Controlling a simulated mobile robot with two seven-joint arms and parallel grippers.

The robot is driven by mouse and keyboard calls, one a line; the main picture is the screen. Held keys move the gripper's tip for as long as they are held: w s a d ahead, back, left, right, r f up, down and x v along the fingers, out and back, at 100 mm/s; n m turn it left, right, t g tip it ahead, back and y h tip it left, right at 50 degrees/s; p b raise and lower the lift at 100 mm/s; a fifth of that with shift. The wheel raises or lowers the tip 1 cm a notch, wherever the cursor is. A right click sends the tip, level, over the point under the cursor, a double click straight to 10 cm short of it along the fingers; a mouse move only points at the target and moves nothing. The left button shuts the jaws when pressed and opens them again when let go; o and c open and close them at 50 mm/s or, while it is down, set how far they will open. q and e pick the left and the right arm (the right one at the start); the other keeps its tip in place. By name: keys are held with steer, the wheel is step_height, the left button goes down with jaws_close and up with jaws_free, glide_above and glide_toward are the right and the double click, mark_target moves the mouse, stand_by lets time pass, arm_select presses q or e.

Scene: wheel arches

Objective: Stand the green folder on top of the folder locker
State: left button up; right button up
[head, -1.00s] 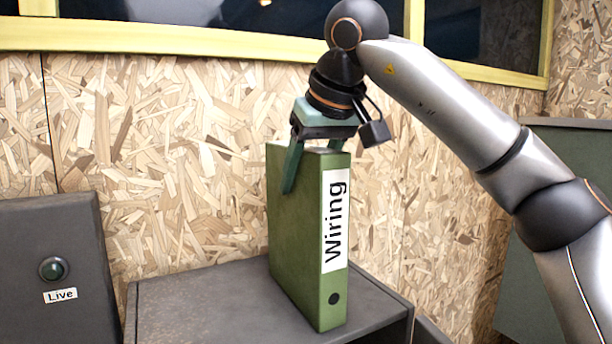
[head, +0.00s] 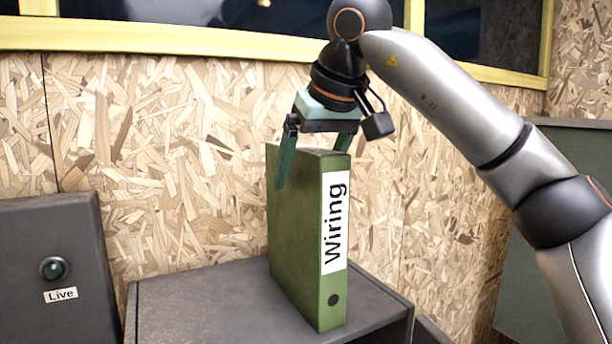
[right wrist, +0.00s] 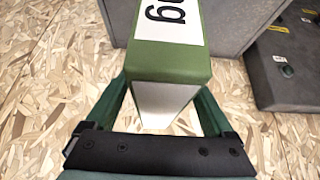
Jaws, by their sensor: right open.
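The green folder (head: 296,235) stands upright on the dark grey top of the folder locker (head: 200,305) in the head view. Its spine faces me and carries a white "Wiring" label. My right gripper (head: 312,165) is open around the upper part of the folder, one finger on each side, with gaps showing. In the right wrist view the green folder (right wrist: 172,62) lies between the two open fingers of my right gripper (right wrist: 165,110). My left gripper is in neither view.
A chipboard wall (head: 150,170) is close behind the locker. The locker top left of the folder is clear.

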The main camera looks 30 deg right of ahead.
mark_target(330, 154)
steer(key=v, duration=1.1)
steer(key=shift+a, duration=0.1)
